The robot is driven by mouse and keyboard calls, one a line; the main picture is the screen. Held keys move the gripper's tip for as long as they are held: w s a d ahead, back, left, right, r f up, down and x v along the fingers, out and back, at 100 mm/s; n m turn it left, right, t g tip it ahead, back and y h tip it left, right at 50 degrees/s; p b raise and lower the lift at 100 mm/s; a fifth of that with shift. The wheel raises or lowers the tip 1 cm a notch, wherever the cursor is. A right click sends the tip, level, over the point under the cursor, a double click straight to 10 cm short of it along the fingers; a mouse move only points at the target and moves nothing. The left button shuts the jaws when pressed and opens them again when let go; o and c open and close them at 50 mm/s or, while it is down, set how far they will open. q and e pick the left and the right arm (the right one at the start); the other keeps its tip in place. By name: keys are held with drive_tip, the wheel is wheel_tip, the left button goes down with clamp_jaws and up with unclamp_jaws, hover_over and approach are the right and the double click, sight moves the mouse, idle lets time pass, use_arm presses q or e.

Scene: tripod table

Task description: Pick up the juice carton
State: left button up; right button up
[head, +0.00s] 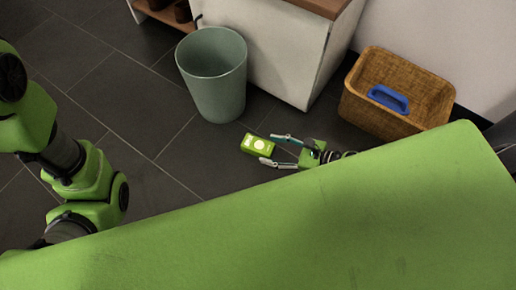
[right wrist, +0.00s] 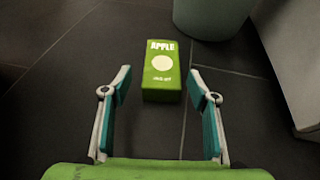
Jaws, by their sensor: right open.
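The juice carton (head: 257,144) is a small green box with a pale round mark, on the dark tiled floor. In the right wrist view the carton (right wrist: 162,72) shows the word APPLE and appears just ahead of and between the fingertips. My right gripper (head: 277,149) is open, its two fingers pointing at the carton from the right in the head view. The open fingers (right wrist: 158,84) also show in the right wrist view, with nothing held between them. My left arm shows at the left of the head view, but its gripper is out of view.
A grey-green bin (head: 216,85) stands on the floor behind the carton. A white cabinet (head: 290,55) is beside it. A wicker basket (head: 362,105) holding a blue-handled object (head: 388,99) stands to the right. The floor left of the carton is clear.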

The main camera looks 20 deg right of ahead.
sight(265, 148)
drive_tip(key=b+x, duration=0.1)
drive_tip(key=x, duration=0.1)
drive_tip(key=b+x, duration=0.2)
drive_tip(key=shift+w+f+b, duration=0.25)
drive_tip(key=shift+f+b, duration=0.05)
drive_tip(key=shift+w+a, duration=0.35)
drive_tip(key=shift+a, duration=0.05)
drive_tip(key=c, duration=0.9)
